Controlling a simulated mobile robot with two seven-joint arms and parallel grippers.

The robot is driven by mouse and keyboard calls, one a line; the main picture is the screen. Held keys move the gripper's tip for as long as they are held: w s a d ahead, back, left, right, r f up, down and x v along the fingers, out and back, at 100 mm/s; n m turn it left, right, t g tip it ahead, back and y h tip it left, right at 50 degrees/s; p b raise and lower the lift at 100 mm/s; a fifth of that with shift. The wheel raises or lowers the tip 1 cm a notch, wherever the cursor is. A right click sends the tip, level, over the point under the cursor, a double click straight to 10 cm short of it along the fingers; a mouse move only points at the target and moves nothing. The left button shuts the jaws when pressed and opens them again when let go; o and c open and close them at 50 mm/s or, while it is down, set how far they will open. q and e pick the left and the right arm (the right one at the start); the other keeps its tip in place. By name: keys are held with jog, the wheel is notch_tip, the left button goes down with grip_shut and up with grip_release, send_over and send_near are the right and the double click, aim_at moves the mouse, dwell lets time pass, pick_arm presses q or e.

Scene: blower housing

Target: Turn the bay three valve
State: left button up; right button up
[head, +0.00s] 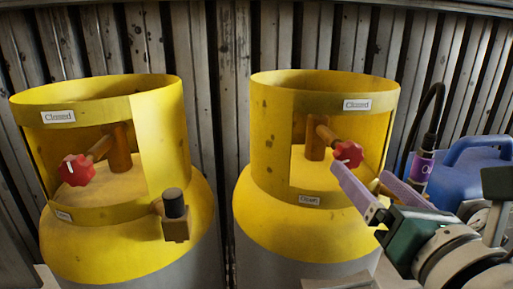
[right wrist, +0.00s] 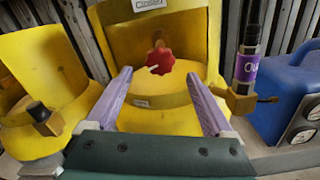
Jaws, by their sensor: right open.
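Two yellow tanks stand side by side, the left tank (head: 120,225) and the right tank (head: 275,215). Each has a collar with an opening and a red valve knob inside: the left knob (head: 77,170) and the right knob (head: 348,153). No bay number is readable. My right gripper (head: 362,172) is open and empty, with purple fingers pointing at the right knob. In the right wrist view the right knob (right wrist: 160,61) shows ahead, centred between the fingertips (right wrist: 159,76), seemingly beyond them. My left gripper is not in view.
White labels (head: 357,104) on the collars read "Closed". A black-capped brass fitting (head: 175,213) juts from the left tank. A purple-labelled cylinder (right wrist: 248,65) on a brass fitting and a blue container (right wrist: 285,95) stand right of the right tank. A corrugated wall is behind.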

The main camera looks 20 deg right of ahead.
aim_at(351, 160)
jog(key=x, duration=0.7)
jog(key=shift+d+r+p, duration=0.1)
jog(key=shift+p, duration=0.3)
jog(key=shift+w, duration=0.35)
jog(key=shift+c, duration=0.4)
jog(key=c, duration=1.3)
